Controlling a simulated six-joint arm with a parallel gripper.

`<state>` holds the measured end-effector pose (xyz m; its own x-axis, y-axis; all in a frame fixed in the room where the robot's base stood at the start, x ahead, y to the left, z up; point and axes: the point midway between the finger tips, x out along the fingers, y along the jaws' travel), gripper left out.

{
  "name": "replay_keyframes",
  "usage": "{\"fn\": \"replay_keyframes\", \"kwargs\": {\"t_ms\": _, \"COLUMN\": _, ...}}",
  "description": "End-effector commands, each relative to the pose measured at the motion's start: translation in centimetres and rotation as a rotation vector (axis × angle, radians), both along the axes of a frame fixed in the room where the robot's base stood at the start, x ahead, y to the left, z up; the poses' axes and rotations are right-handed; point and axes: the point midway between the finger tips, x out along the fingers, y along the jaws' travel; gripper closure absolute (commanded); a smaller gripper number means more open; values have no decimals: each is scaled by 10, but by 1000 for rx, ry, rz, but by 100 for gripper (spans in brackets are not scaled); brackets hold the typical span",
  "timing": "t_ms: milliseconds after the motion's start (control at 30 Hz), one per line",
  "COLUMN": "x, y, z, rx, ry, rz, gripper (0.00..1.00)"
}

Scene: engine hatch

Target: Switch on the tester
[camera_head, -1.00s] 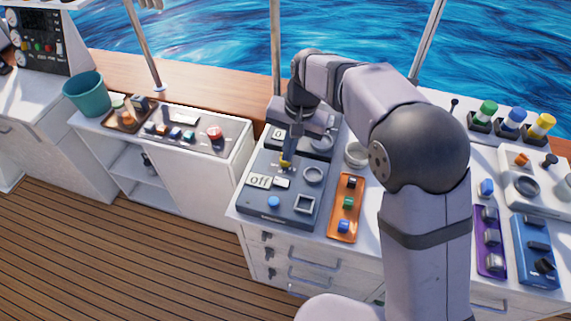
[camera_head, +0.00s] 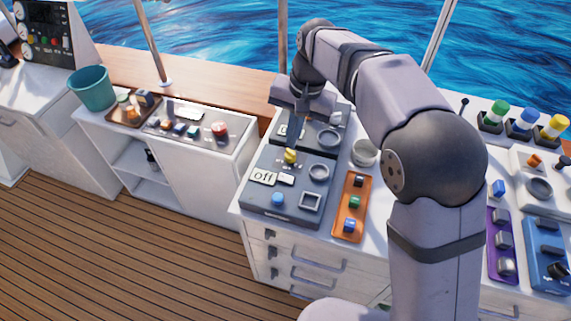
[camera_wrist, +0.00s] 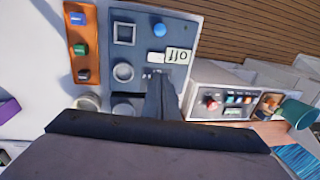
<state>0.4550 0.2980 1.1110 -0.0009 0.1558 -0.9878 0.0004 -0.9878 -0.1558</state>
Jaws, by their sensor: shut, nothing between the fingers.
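The tester looks to be the dark grey panel (camera_head: 255,199) on the white counter; its small display (camera_head: 263,177) reads "off". It carries a yellow knob (camera_head: 290,156), a blue button (camera_head: 278,199), a round ring and a square frame. My gripper (camera_head: 292,147) is shut and empty, pointing down with its tips at or just above the yellow knob; I cannot tell if they touch. In the wrist view my shut fingers (camera_wrist: 158,82) lie over the panel (camera_wrist: 143,35) and hide the knob. The display shows upside down there.
A second dark panel (camera_head: 313,147) lies behind the tester. An orange strip (camera_head: 346,226) with several switches lies to its right, and a white round cup (camera_head: 365,152) stands behind that strip. A left console (camera_head: 208,145) has a red button. Deck floor is clear in front.

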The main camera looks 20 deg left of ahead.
Motion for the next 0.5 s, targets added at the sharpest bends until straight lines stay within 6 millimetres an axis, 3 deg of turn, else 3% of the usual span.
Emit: {"fn": "replay_keyframes", "kwargs": {"t_ms": 500, "x": 0, "y": 5, "z": 1, "rx": 0, "ry": -1, "rz": 0, "gripper": 100}}
